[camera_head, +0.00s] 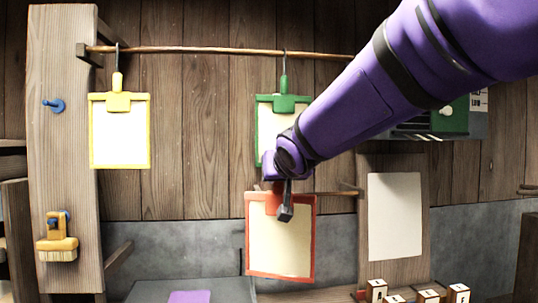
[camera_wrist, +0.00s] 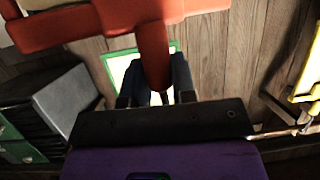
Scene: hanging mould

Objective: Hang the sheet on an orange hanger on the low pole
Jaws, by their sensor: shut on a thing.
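My gripper (camera_head: 286,200) is shut on the neck of the orange hanger (camera_head: 310,240). The hanger hangs nearly upright with a pale sheet (camera_head: 280,245) inside its orange frame. In the wrist view, the orange neck (camera_wrist: 152,50) runs down between the fingers of my gripper (camera_wrist: 158,88). The hanger's hook is hidden by my gripper. The low pole (camera_head: 345,192) shows as a short length just right of the hanger's top. The hanger is in front of the rest of it, and I cannot tell whether they touch.
A yellow hanger (camera_head: 119,103) and a green hanger (camera_head: 285,101), both with sheets, hang from the high pole (camera_head: 200,49). A blank white panel (camera_head: 394,215) is right of the low pole. Several lettered blocks (camera_head: 428,296) stand below. A brush (camera_head: 57,243) hangs at left.

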